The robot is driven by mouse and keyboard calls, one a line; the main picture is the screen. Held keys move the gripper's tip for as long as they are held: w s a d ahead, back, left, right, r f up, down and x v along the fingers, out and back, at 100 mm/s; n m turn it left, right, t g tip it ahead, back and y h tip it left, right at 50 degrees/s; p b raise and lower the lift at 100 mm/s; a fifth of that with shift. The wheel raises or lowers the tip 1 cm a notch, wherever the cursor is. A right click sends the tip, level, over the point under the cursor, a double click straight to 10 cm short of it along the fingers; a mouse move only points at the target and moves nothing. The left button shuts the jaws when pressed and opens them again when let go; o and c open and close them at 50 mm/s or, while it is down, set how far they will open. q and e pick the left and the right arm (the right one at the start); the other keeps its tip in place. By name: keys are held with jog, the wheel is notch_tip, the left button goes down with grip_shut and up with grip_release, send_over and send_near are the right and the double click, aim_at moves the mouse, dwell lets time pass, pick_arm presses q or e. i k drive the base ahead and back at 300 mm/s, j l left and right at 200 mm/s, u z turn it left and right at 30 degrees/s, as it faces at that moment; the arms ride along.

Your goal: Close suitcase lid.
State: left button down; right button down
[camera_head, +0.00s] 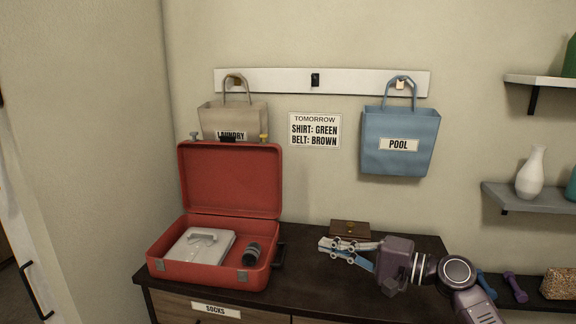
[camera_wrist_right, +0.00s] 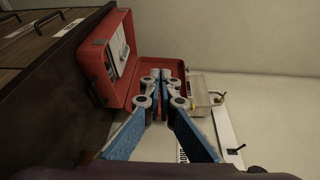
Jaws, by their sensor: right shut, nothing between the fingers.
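The red suitcase (camera_head: 165,257) stands open on the left part of the dark dresser top. Its lid (camera_head: 232,180) is raised nearly upright against the wall. A light grey flat item and a dark cylindrical item lie in its base. My right gripper (camera_head: 325,244) is right of the suitcase, apart from it, with its fingers pointing left. In the right wrist view the fingertips (camera_wrist_right: 162,72) are together and empty, and the suitcase lid (camera_wrist_right: 160,35) shows beyond them. My left gripper is not in view.
A small brown box (camera_head: 350,230) lies behind my right gripper. A beige laundry bag (camera_head: 250,112) and a blue pool bag (camera_head: 400,165) hang on the wall. The dresser top (camera_head: 300,285) is clear between suitcase and gripper. Purple dumbbells (camera_head: 515,287) lie at the right.

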aim_at(227, 176)
jog(key=i, duration=1.1)
